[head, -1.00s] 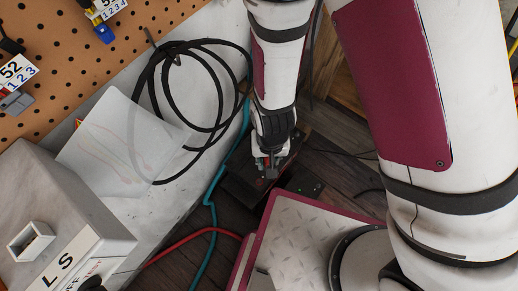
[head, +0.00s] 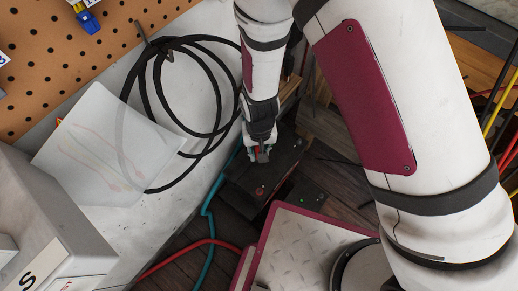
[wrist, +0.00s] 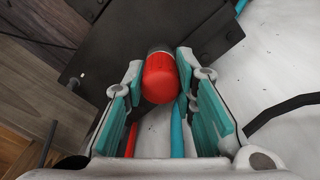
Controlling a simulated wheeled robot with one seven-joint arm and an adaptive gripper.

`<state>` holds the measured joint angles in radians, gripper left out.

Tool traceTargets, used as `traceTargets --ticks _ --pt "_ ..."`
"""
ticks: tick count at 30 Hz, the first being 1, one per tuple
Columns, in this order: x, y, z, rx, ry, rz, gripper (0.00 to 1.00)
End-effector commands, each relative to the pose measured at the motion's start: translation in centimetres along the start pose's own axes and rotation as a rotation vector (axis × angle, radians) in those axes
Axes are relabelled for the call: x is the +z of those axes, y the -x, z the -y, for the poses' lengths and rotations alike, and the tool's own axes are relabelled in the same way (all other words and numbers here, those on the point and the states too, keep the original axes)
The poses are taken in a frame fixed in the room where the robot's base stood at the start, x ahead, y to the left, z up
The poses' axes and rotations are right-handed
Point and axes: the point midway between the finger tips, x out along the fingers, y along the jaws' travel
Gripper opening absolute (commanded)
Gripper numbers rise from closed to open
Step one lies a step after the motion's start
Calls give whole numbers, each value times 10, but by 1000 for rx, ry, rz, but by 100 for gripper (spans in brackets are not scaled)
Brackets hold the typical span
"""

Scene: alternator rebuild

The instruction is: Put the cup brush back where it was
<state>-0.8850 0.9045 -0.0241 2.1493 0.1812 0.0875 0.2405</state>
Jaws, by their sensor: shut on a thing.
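My gripper (wrist: 158,82) has its teal-padded fingers closed around a red, rounded, cylindrical piece (wrist: 158,80) with a dark grey far end. This looks like the handle of the cup brush; no bristles show. In the head view my gripper (head: 260,155) points down over a dark metal box (head: 240,192) beside the wall. The held piece is too small there to make out. In the wrist view a dark plate with bolts (wrist: 150,25) lies beyond the held piece. I cannot tell whether the piece touches it.
A teal hose (head: 206,240) and a red hose (head: 180,258) run along the floor by the dark box. A coiled black cable (head: 150,85) hangs on the wall. A grey cabinet (head: 55,215) with a translucent sheet (head: 95,150) stands at left, below the pegboard (head: 130,20).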

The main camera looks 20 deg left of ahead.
Motion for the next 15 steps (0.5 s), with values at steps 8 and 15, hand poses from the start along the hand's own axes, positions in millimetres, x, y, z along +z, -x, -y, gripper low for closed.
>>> traceTargets --ticks 8,15 --pt "-21 -6 -1 0 -1 2 3" --pt "-21 -36 -1 0 -1 2 3"
